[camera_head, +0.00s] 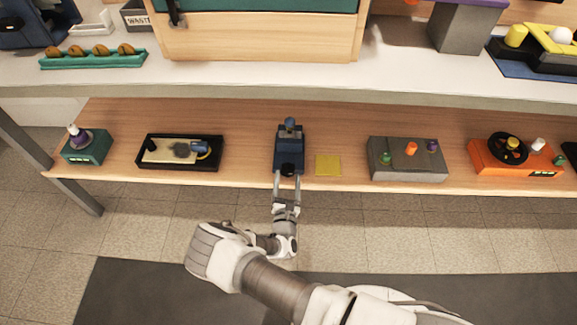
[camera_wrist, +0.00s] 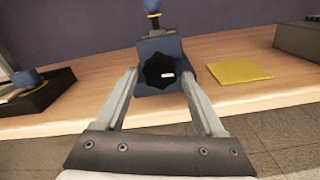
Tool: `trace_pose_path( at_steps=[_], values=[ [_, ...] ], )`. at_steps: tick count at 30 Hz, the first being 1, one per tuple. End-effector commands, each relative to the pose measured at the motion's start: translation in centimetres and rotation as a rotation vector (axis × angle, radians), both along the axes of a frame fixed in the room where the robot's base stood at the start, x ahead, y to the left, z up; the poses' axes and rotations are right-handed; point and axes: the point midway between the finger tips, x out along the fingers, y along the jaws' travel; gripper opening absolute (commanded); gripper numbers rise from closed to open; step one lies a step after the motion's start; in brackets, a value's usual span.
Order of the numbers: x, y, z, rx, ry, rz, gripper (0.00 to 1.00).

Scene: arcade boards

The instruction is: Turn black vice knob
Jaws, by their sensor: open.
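A small blue vice (camera_head: 290,143) stands on the wooden shelf near the middle of the head view. In the wrist view its blue body (camera_wrist: 146,48) carries a black lobed knob (camera_wrist: 160,72) on the front, with a short white mark on it. My gripper (camera_wrist: 160,82) is open, with one finger on each side of the knob. The fingertips reach the sides of the vice's front; I cannot tell whether they touch it. In the head view my gripper (camera_head: 287,177) is at the shelf's front edge, in line with the vice.
A yellow square (camera_head: 328,165) lies just right of the vice. A black tray (camera_head: 217,164) is to the left, and a grey box with colored knobs (camera_head: 408,172) and an orange board (camera_head: 519,171) are to the right. A white counter (camera_head: 330,78) overhangs behind.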

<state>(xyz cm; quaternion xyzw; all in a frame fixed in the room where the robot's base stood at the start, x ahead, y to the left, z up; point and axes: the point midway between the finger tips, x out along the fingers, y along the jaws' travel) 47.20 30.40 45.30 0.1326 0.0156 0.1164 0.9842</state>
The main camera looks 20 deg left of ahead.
Motion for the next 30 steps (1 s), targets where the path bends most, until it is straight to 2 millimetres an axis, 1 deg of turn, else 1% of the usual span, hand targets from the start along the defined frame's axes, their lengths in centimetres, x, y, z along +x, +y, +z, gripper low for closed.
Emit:
trace_pose_path(
  at_steps=[1, 3, 9, 15, 22, 23, 24, 26, 30],
  values=[
    [1.1, 0.2, -0.2, 0.003, -0.002, -0.001, 0.70],
    [2.5, 0.5, -0.3, 0.003, -0.001, -0.002, 0.70],
    [5.3, 1.2, -0.2, 0.001, -0.001, -0.001, 0.70],
    [6.3, 1.5, 0.0, 0.000, 0.000, 0.000, 0.70],
    [6.4, 1.5, 0.1, 0.000, 0.000, 0.000, 0.70],
    [6.4, 1.5, 0.0, 0.000, 0.000, 0.000, 0.69],
    [6.4, 1.5, 0.0, 0.000, 0.000, 0.000, 0.61],
    [6.4, 1.5, 0.0, 0.000, 0.000, 0.000, 0.51],
    [6.4, 1.5, 0.0, 0.000, 0.000, 0.000, 0.26]
  ],
)
